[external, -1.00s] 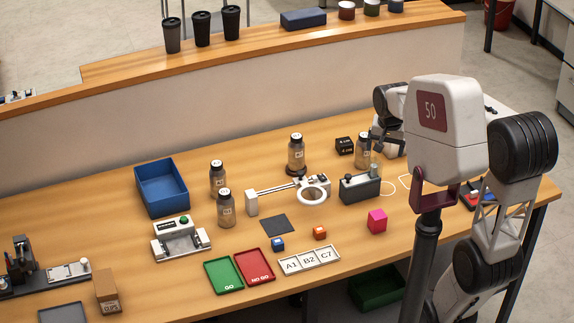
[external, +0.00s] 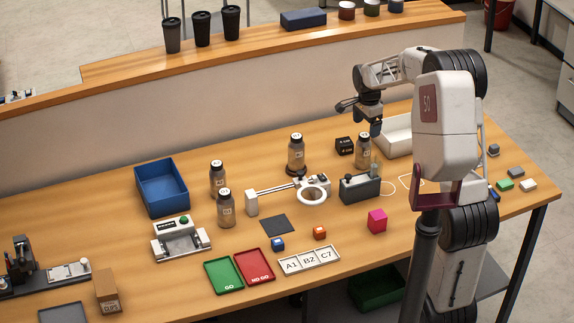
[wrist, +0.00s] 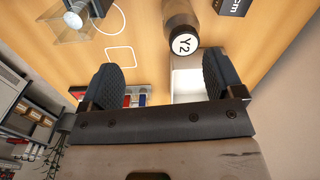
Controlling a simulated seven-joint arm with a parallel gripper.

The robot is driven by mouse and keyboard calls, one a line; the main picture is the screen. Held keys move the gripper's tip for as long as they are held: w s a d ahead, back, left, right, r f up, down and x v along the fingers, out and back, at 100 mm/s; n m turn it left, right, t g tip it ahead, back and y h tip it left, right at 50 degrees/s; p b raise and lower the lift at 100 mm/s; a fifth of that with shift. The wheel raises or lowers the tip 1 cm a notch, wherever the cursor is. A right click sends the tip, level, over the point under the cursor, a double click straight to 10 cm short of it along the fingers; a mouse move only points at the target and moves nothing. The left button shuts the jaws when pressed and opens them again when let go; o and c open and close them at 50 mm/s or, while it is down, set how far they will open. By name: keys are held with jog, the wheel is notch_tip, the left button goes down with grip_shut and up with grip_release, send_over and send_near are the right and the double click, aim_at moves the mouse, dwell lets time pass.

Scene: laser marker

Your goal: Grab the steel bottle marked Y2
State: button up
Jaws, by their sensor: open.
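The bottle marked Y2 (wrist: 180,20) shows at the top of the wrist view, its round white label facing me and its brownish body partly cut off by the frame. It is apart from the fingers, beyond their tips and a little right of the middle of the gap. In the external view a bottle (external: 363,153) stands upright just below my gripper (external: 361,117); its label is too small to read there. My gripper (wrist: 165,75) is open and empty, raised above the table near the back edge.
A black cube (external: 345,145) stands left of the bottle and a grey device (external: 360,190) with a glass part in front of it. A white tray (external: 397,140) lies to the right. Other similar bottles (external: 296,152) stand further left. A low wall (external: 230,110) runs behind the table.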

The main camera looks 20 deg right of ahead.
aim_at(364, 142)
jog(key=shift+m, duration=0.7)
jog(key=w+f, duration=0.1)
jog(key=w+d+f, duration=0.1)
jog(key=w, duration=0.1)
jog(key=shift+w+d+f, duration=0.1)
jog(key=shift+d+f, duration=0.05)
jog(key=shift+f, duration=0.15)
jog(key=shift+f, duration=1.3)
jog(key=shift+f, duration=2.6)
jog(key=c, duration=1.1)
jog(key=shift+r, duration=0.15)
